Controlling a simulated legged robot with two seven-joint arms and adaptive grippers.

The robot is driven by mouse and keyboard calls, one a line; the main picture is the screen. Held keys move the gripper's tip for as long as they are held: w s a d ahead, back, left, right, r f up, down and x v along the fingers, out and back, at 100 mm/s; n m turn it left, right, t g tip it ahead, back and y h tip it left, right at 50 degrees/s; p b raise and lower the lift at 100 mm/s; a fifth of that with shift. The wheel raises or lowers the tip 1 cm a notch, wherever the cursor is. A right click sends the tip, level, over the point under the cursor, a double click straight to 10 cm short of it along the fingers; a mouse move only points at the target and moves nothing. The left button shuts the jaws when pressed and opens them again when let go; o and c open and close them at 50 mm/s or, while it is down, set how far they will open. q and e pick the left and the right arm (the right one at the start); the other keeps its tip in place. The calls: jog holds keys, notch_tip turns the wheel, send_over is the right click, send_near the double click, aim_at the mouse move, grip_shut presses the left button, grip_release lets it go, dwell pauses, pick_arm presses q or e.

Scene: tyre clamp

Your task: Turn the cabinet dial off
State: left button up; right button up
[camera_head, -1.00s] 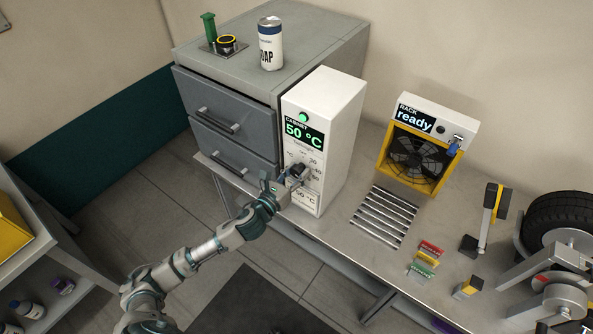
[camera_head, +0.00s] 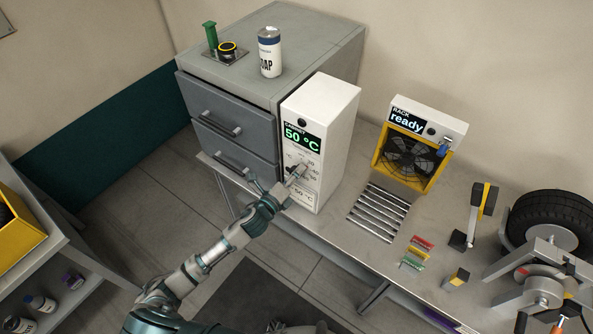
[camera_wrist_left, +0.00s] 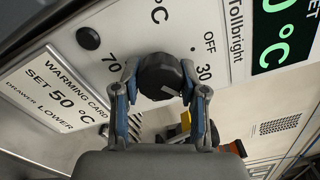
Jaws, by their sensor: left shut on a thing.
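The white cabinet (camera_head: 327,115) stands on the bench beside the grey drawers, its display reading 50 °C. Its round lamp (camera_head: 302,122) is dark. The black dial (camera_wrist_left: 160,76) is on the cabinet front, with "OFF" and "30" to its right and "70" to its left in the left wrist view. My left gripper (camera_wrist_left: 161,88) is shut on the dial, one finger on each side. In the head view my left gripper (camera_head: 285,180) partly hides the dial. A grey shape at the bottom edge may be part of my right gripper (camera_head: 300,327); its fingers are not clear.
A soap can (camera_head: 269,55) stands on the drawer unit (camera_head: 315,35). Right of the cabinet are a metal grille (camera_head: 378,212), a yellow-framed fan unit (camera_head: 377,158) and small coloured blocks (camera_head: 414,258). A tyre (camera_head: 550,220) is at the far right.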

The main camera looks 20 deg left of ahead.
pick_arm(q)
jog(key=n+p, duration=0.3)
jog(key=n, duration=0.3)
jog(key=shift+a+r, duration=0.1)
jog(key=shift+r, duration=0.05)
jog(key=n+p, duration=0.1)
jog(key=n, duration=0.2)
jog(key=shift+p, duration=0.35)
jog(key=shift+n+p, duration=0.35)
jog(key=shift+n, duration=0.65)
jog(key=shift+f, duration=0.25)
jog(key=o, duration=1.2)
jog(key=shift+c, duration=0.2)
jog(key=shift+w, duration=0.1)
jog(key=shift+a, duration=0.1)
